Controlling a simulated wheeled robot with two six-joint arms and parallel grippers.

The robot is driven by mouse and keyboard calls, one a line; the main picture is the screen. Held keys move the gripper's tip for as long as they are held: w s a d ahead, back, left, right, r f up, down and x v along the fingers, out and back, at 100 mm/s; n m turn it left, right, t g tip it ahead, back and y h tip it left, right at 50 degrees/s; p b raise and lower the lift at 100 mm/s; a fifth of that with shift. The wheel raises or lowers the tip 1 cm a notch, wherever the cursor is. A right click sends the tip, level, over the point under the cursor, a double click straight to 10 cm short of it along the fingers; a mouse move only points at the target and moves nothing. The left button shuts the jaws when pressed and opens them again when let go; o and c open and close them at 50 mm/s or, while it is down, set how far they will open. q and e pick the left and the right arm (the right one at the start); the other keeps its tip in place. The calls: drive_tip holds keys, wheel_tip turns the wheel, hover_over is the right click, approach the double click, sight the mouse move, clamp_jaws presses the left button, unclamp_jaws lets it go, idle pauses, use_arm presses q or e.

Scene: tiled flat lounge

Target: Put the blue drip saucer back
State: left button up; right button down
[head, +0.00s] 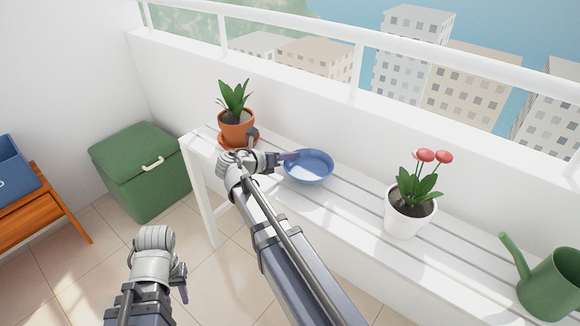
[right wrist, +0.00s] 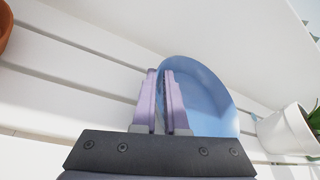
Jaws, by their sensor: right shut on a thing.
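The blue drip saucer (head: 309,168) is a shallow round dish over the white slatted bench (head: 352,205), between two potted plants. My right gripper (head: 294,155) is shut on the saucer's left rim. In the right wrist view the two fingers (right wrist: 165,100) close on the near edge of the saucer (right wrist: 205,95). I cannot tell whether the saucer touches the slats. The white pot (head: 408,215) with red flowers stands right of the saucer; no saucer shows under it. My left gripper (head: 181,282) hangs low over the floor, its fingers too small to read.
A terracotta pot (head: 237,125) on a terracotta saucer stands left on the bench. A green watering can (head: 553,285) is at the right end. A green storage box (head: 140,170) and a wooden stand with a blue bin (head: 14,172) are at left. A white wall backs the bench.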

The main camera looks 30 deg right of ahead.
drive_tip(key=shift+f+b, duration=1)
drive_tip(key=shift+f, duration=0.4)
drive_tip(key=shift+f, duration=0.15)
drive_tip(key=c, duration=1)
unclamp_jaws()
drive_tip(key=shift+o, duration=0.2)
drive_tip(key=shift+r, duration=0.2)
drive_tip(key=p+v, duration=0.4)
drive_tip(key=v, duration=0.8)
drive_tip(key=shift+s+f, duration=0.1)
drive_tip(key=shift+f, duration=0.05)
